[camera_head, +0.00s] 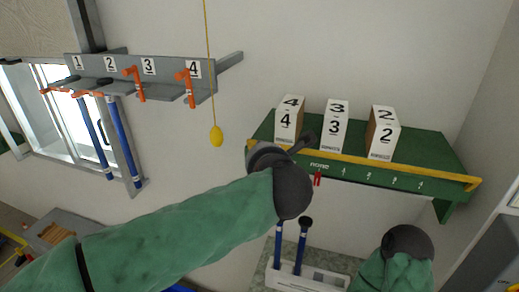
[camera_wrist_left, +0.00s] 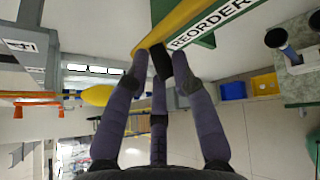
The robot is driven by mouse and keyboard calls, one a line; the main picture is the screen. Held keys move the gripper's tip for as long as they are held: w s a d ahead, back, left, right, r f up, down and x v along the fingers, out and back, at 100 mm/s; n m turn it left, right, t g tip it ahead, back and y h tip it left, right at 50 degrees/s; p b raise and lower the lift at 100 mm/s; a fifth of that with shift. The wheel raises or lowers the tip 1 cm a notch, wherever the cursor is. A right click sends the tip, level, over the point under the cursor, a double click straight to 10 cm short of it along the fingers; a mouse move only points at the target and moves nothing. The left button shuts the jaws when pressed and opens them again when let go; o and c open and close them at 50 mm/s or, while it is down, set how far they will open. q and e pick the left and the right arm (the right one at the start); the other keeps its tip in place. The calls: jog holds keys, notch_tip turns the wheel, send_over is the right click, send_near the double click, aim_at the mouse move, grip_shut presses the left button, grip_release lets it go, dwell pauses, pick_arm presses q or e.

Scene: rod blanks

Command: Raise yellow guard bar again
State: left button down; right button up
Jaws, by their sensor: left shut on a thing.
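The yellow guard bar (camera_head: 400,168) runs along the front edge of the green shelf (camera_head: 440,160), just in front of the lower ends of the boxes. Its right end sticks out at the shelf's right corner. My left gripper (camera_head: 301,142) is at the bar's left part, partly hidden by my own wrist.
Boxes numbered 4 (camera_head: 288,122), 3 (camera_head: 333,130) and 2 (camera_head: 381,137) stand on the shelf. A yellow pull weight (camera_head: 216,137) hangs on a cord left of my gripper. A numbered rack (camera_head: 150,88) holds blue rods. More rods stand in a white holder (camera_head: 310,278) below.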

pick_arm(q)
jog(key=shift+d+f+p, duration=0.15)
jog(key=shift+f+p, duration=0.2)
jog(key=shift+f, duration=0.1)
dwell(1.1)
jog(key=c, duration=1.2)
grip_release()
jog(key=shift+o, duration=0.2)
jog(key=shift+w+r, duration=0.1)
jog(key=shift+w, duration=0.05)
jog(key=p+v, duration=0.2)
jog(key=v, duration=1)
jog(key=shift+r+p, duration=0.35)
jog(key=shift+r, duration=0.05)
